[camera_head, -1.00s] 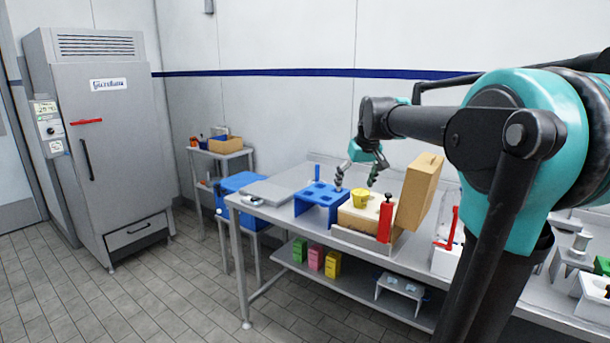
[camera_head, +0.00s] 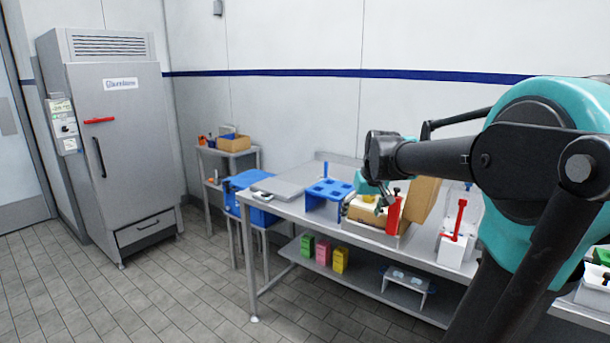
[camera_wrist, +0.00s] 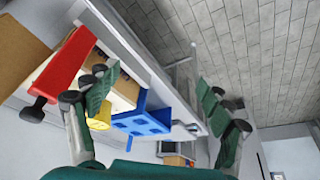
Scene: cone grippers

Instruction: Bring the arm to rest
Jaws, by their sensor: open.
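My gripper (camera_head: 372,206) is open and empty in the head view, in front of the workbench items. In the wrist view its two green fingers (camera_wrist: 155,92) are spread wide with nothing between them. A yellow cup (camera_wrist: 99,118) shows partly behind one finger. In the head view, my wrist and fingers partly hide that cup and the open cardboard box (camera_head: 424,203). My dark and teal arm reaches in from the right.
The steel workbench (camera_head: 280,206) holds a blue rack (camera_head: 326,188), a red bottle-like object (camera_head: 394,215) close to my gripper, and a white holder with a red lever (camera_head: 458,238). A tall grey cabinet (camera_head: 125,160) stands left. The tiled floor in front is clear.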

